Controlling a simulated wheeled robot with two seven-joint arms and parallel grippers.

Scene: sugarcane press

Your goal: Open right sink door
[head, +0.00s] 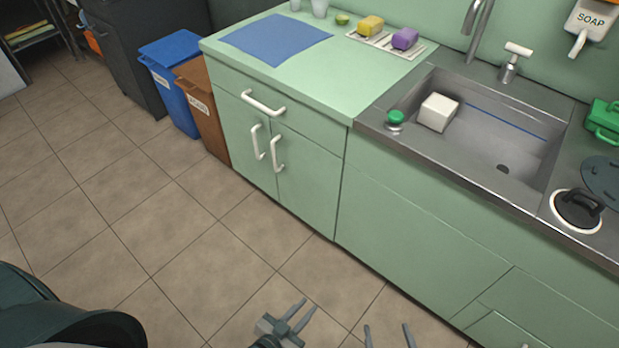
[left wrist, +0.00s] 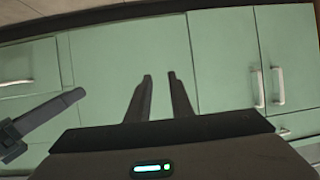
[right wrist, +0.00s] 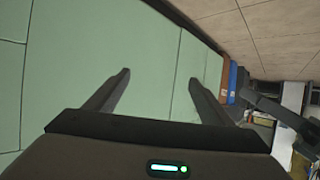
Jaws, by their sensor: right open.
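The sink (head: 480,125) is set in a steel counter on the right in the head view. Below it are plain green fronts (head: 420,225), and a panel with a pale handle (head: 524,346) is cut off at the bottom edge. That handle also shows at the left of the left wrist view (left wrist: 16,83). I cannot tell for sure which front is the right sink door. My left gripper (head: 306,308) is open and empty, in front of the cabinets. My right gripper (head: 387,328) is open and empty to its right, facing a plain green front (right wrist: 150,65). Neither touches a handle.
A two-door cabinet with white handles (head: 258,142) and a drawer (head: 262,103) stands left of the sink. A blue bin (head: 172,75) and a brown bin (head: 203,110) stand beside it. The tiled floor (head: 120,200) is clear. My arms are close together.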

